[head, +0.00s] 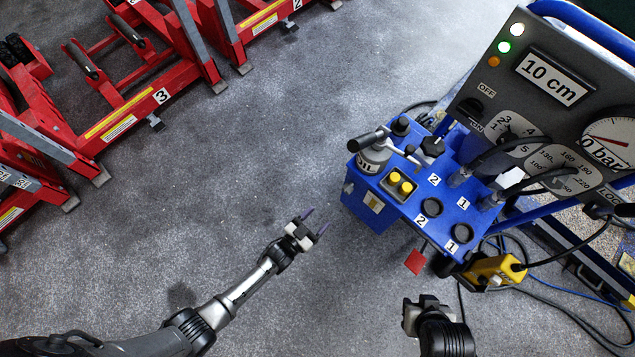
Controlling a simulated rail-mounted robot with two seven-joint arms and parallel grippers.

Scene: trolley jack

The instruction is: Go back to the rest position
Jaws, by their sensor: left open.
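My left gripper (315,221) is open and empty, with its two dark fingertips apart over bare grey floor. It is left of and below the blue trolley (366,209), with a gap between them in the picture. My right gripper (424,304) shows only in part at the bottom, below the trolley. Its fingers are not clear enough to tell whether they are apart.
A yellow box (492,270) and cables lie at right. Red jacks (135,95) stand upper left. The middle floor is clear.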

